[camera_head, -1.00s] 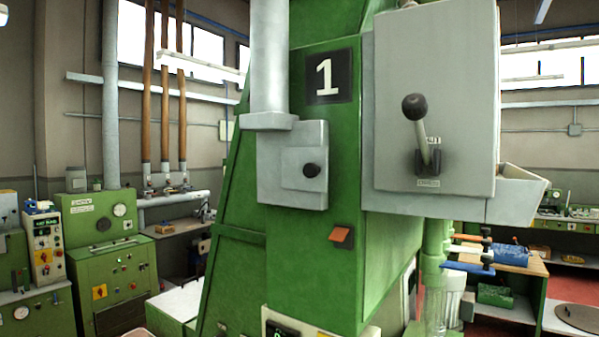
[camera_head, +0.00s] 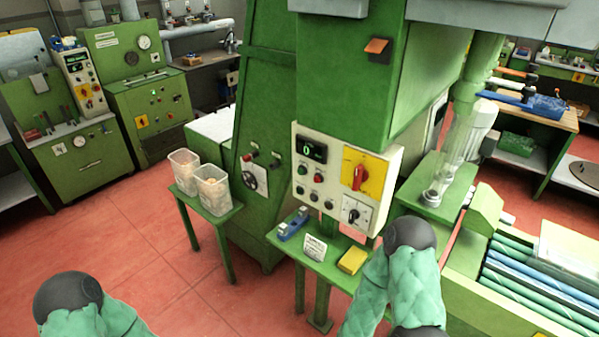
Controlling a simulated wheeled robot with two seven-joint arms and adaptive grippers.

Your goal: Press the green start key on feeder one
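Feeder one is the tall green machine (camera_head: 350,80) in the middle. Its cream control panel (camera_head: 336,152) faces me and is unobstructed. The panel has a dark display (camera_head: 311,149) reading 0. Below it are a small green key (camera_head: 301,170) and a red key (camera_head: 318,177) to its right. A row of dark knobs lies underneath. A red rotary switch (camera_head: 359,177) sits on a yellow plate at the right. Parts of my green-sleeved arms with dark round joints show at the lower left and lower right. Neither gripper shows, and nothing touches the panel.
A small green table (camera_head: 322,264) below the panel holds a blue-grey device (camera_head: 293,224), a white card (camera_head: 314,248) and a yellow pad (camera_head: 352,260). Two clear bins (camera_head: 212,188) stand on a stand to the left. Red floor (camera_head: 150,225) is open at the left.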

